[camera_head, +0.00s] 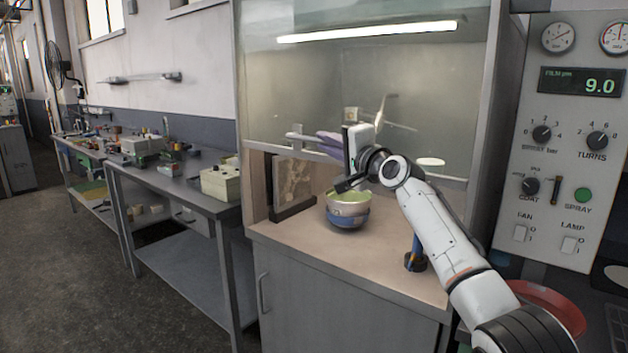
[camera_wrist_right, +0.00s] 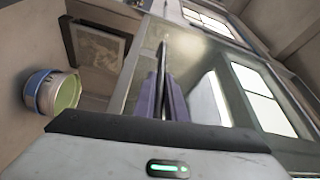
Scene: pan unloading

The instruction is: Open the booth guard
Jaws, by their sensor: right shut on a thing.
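The booth guard (camera_head: 300,95) is a clear pane across the booth front. Its lower edge is raised above the counter, leaving an opening below. A pale grip bar (camera_head: 295,137) runs along its lower part. My right gripper (camera_head: 328,144), with purple fingers, is shut on this bar at the left half of the guard. The right wrist view shows the bar (camera_wrist_right: 162,60) running between the fingers (camera_wrist_right: 160,98). The white wrist hides part of the guard's lower edge. My left gripper is not in view.
A bowl (camera_head: 348,214), green inside with a blue band, stands on the booth counter (camera_head: 300,238) below my gripper. A control panel (camera_head: 560,150) reading 9.0 stands at the right. A red basin (camera_head: 550,300) sits low at the right. Workbenches (camera_head: 170,185) line the left wall.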

